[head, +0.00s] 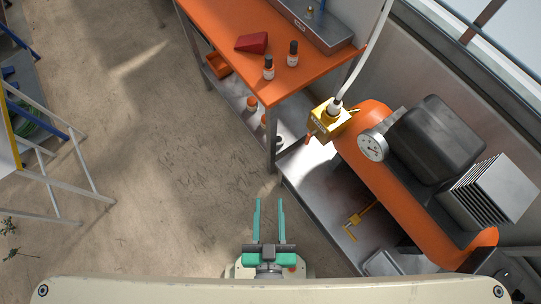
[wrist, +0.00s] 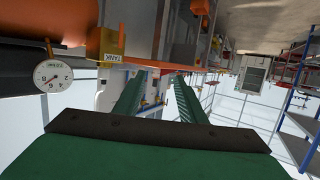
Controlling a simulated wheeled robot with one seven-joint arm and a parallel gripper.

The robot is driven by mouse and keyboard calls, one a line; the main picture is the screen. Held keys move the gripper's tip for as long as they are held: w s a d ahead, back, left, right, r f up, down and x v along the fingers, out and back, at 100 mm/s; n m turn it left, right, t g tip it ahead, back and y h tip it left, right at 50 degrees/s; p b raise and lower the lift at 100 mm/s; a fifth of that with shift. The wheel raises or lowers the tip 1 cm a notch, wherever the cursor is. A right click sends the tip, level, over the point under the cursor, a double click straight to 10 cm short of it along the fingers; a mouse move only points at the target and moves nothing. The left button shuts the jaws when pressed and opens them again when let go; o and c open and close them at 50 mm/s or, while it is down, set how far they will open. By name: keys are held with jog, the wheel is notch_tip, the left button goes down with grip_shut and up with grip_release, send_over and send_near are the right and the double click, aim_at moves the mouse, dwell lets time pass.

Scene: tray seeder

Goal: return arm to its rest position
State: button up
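My gripper (head: 269,218) shows at the bottom middle of the head view, close in front of my own cream body. Its two green fingers point away from my body and stand apart, with bare floor visible between them. In the wrist view the gripper (wrist: 160,92) also has its two green fingers apart, with nothing held between them. The fingers touch nothing that I can see.
An orange table (head: 222,57) with two small bottles and a red block stands ahead. To the right, an orange compressor (head: 372,186) with a gauge (head: 373,146) and a yellow valve box (head: 328,121) sits on a metal bench. A white-railed stand (head: 45,165) is at left. The floor between is clear.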

jog(key=shift+s+d+r, duration=0.1)
jog(key=shift+s+r, duration=0.2)
jog(key=shift+s, duration=0.3)
jog(key=shift+s+d+r, duration=0.1)
jog(key=shift+s+r, duration=0.2)
jog(key=shift+s, duration=0.3)
dwell(0.5)
